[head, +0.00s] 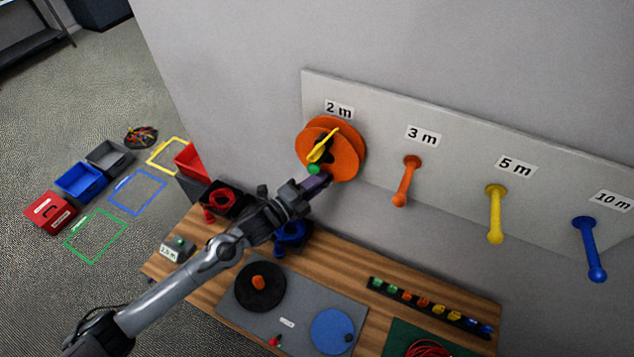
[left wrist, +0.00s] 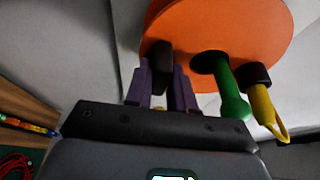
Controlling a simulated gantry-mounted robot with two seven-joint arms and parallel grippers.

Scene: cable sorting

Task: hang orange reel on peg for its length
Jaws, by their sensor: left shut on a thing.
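The orange reel (head: 345,157) is up against the wall board under the "2 m" label (head: 338,110). A green peg (head: 314,169) comes out through the reel's dark centre hole, so the reel is around it. This also shows in the left wrist view, with the green peg (left wrist: 231,100) in front of the orange disc (left wrist: 255,35). A yellow cable end (head: 322,146) is on the reel's face. My left gripper (head: 321,181) is at the reel's lower edge, its purple fingers shut on a dark block (left wrist: 160,65) on the reel. My right gripper is not in view.
To the right on the board are an orange peg (head: 406,182), a yellow peg (head: 495,215) and a blue peg (head: 590,250), all empty. Below is a wooden bench (head: 212,290) with a grey mat (head: 290,285), a connector strip (head: 430,306) and a blue disc (head: 332,331).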

